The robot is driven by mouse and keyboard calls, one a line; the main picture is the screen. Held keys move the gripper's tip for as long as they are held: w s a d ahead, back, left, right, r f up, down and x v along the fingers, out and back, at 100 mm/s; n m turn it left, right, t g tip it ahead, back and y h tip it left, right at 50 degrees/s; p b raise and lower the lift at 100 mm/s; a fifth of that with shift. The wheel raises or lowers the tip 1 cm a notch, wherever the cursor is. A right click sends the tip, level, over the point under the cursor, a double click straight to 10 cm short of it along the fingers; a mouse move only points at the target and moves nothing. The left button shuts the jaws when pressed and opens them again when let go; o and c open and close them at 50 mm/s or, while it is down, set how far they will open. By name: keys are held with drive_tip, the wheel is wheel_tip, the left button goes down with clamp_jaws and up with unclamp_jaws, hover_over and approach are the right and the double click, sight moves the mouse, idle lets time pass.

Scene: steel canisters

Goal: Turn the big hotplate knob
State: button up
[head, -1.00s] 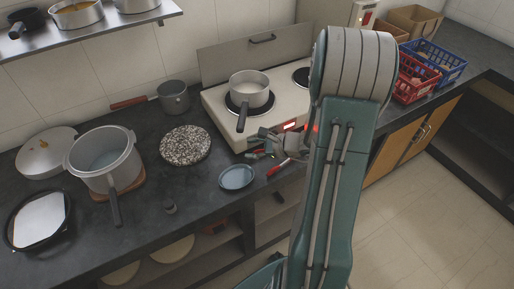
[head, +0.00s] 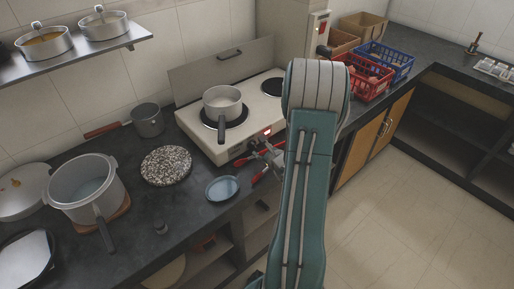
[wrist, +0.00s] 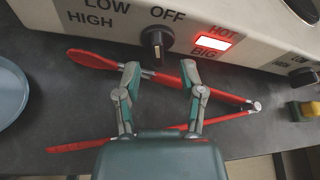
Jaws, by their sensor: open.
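The big hotplate knob (wrist: 156,42) is black and sits on the pale front panel, below the word OFF, with LOW and HIGH to its left. The lit red HOT light (wrist: 212,41) and the word BIG are to its right. My gripper (wrist: 160,72) is open and empty, its two fingers spread just in front of and below the knob, apart from it. In the head view the hotplate (head: 207,137) carries a saucepan (head: 222,102) on its left plate; my arm partly hides the front panel there.
Red-handled tongs (wrist: 95,62) lie on the counter beneath my fingers. A second knob (wrist: 303,78) is at the right of the panel. A blue dish (head: 222,188) and speckled round board (head: 166,166) lie to the left. Red (head: 367,84) and blue (head: 385,60) baskets stand at right.

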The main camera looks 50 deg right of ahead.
sight(255, 147)
drive_tip(key=w, duration=0.2)
drive_tip(key=shift+w+a+f, duration=0.15)
drive_tip(key=shift+w+f, duration=0.2)
drive_tip(key=shift+f, duration=0.05)
drive_tip(key=shift+w+d+f, duration=0.1)
drive_tip(key=shift+d+f, duration=0.1)
drive_tip(key=shift+d, duration=0.35)
clamp_jaws()
drive_tip(key=shift+a+r, duration=0.1)
drive_tip(key=shift+a, duration=0.1)
